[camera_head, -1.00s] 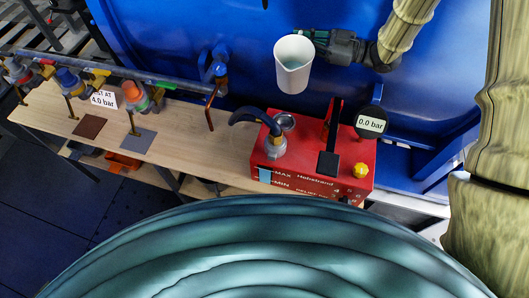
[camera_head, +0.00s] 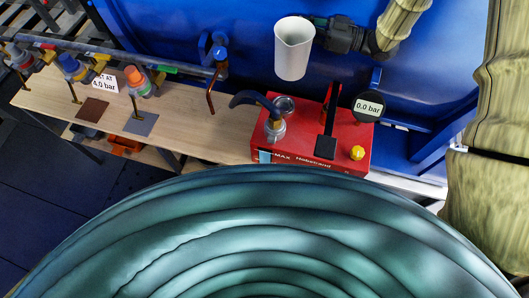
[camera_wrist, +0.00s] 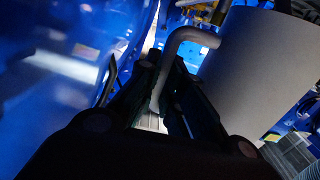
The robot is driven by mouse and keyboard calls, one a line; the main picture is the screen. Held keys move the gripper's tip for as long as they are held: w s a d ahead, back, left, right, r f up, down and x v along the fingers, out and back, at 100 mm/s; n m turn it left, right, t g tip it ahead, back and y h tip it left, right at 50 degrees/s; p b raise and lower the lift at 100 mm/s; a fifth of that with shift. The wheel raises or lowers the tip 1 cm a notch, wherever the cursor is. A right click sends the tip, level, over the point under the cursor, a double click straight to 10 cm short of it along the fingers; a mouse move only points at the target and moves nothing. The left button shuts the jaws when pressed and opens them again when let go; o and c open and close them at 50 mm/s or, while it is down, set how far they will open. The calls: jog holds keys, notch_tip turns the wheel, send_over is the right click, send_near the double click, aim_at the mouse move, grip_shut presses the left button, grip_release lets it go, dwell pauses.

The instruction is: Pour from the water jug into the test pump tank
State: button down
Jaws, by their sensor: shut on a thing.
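The white water jug (camera_head: 293,52) hangs in the air in the head view, nearly upright, above and behind the red test pump tank (camera_head: 305,146). My gripper (camera_head: 322,34) reaches it from the right. In the wrist view, the fingers (camera_wrist: 166,100) are closed around the jug's grey handle (camera_wrist: 190,36), and the jug's pale wall (camera_wrist: 262,68) fills the right side. The jug is apart from the tank. How much water is inside cannot be seen.
A black hose (camera_head: 250,98) and a black lever (camera_head: 330,108) rise from the pump. A gauge (camera_head: 369,107) reading 0.0 bar stands at its right. The wooden bench (camera_head: 190,122) carries a pipe (camera_head: 125,58) with coloured valves. A blue vessel wall is behind.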

jog(key=shift+r+p, duration=2.3)
jog(key=shift+r, duration=1.9)
